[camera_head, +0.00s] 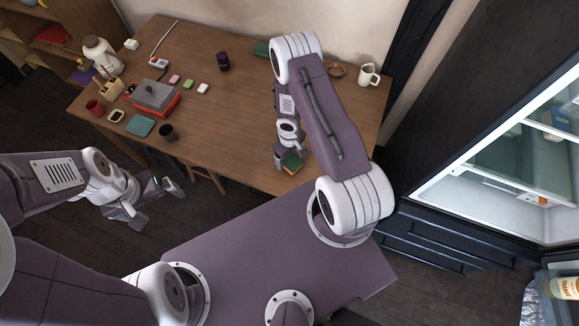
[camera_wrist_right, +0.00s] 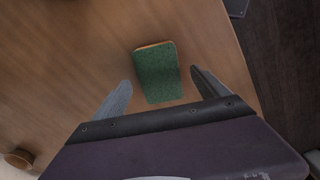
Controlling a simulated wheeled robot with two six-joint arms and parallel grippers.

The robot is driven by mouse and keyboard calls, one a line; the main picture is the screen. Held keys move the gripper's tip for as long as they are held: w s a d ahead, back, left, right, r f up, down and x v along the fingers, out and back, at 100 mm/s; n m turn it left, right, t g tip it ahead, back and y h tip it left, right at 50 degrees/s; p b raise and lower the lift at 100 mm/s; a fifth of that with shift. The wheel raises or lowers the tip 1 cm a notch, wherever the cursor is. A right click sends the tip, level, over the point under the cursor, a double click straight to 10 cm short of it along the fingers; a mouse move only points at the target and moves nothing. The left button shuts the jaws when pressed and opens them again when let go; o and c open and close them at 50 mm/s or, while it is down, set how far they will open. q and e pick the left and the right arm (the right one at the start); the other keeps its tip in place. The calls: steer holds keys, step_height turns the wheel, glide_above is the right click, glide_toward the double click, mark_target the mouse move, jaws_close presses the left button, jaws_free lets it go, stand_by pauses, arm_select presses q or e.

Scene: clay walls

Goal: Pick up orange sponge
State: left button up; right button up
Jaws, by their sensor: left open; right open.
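The orange sponge (camera_wrist_right: 157,73) lies on the wooden table near its edge. Its green top faces up, and an orange side shows along its far edge in the right wrist view. My right gripper (camera_wrist_right: 160,92) is open above the sponge, with one finger on each side of it and gaps between. In the head view the sponge (camera_head: 292,163) is partly hidden by my right gripper (camera_head: 290,160). My left gripper (camera_head: 158,200) is open and empty, off the table at the left, over the dark floor.
Small coloured blocks lie mid-table. An open fridge (camera_head: 500,165) stands at the right. The table around the sponge looks clear.

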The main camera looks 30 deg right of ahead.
steer(key=shift+f, duration=0.9)
arm_select(q)
steer(key=shift+f, duration=0.7)
arm_select(e)
steer(key=shift+r, duration=0.1)
steer(key=c, duration=1.4)
arm_select(q)
steer(key=shift+r, duration=0.1)
arm_select(e)
steer(key=shift+r, duration=0.1)
